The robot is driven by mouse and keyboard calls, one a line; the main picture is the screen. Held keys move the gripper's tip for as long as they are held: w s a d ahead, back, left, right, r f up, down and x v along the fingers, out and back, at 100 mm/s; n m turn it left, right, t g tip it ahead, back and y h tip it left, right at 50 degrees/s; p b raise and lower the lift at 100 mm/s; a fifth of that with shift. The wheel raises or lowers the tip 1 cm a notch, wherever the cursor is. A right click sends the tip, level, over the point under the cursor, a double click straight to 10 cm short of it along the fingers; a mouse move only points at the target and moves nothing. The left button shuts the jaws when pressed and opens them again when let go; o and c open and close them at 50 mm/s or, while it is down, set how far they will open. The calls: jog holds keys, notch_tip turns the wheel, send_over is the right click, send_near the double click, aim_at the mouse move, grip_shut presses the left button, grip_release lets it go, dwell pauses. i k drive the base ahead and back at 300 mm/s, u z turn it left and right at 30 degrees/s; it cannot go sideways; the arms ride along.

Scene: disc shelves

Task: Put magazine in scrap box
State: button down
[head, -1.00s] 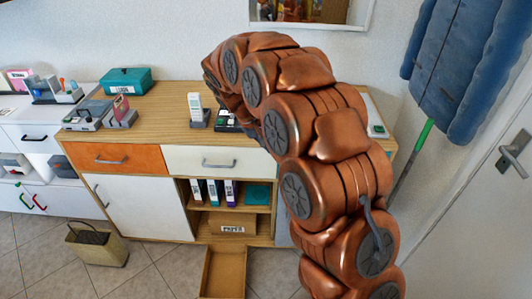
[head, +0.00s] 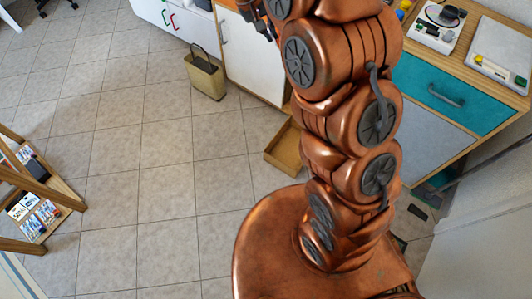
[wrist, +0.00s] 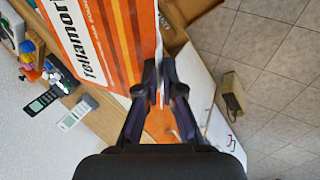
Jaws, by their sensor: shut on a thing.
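My gripper (wrist: 160,85) is shut on an orange and white striped magazine (wrist: 112,40) in the wrist view. The magazine stands out ahead of the fingertips and runs out of the top of the picture. An open, shallow brown box (head: 283,150) lies on the floor by the cabinet, partly behind my arm. I cannot read a label on it.
A tan basket (head: 206,78) with a dark handle stands on the floor by the white cabinet door; it also shows in the wrist view (wrist: 232,95). A wooden rack (head: 60,190) with small packs stands at the left. The tiled floor between is clear. Phones (wrist: 43,102) lie on the counter.

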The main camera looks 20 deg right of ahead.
aim_at(289, 154)
jog(key=u, duration=1.6)
jog(key=i, duration=2.5)
jog(key=z, duration=3.6)
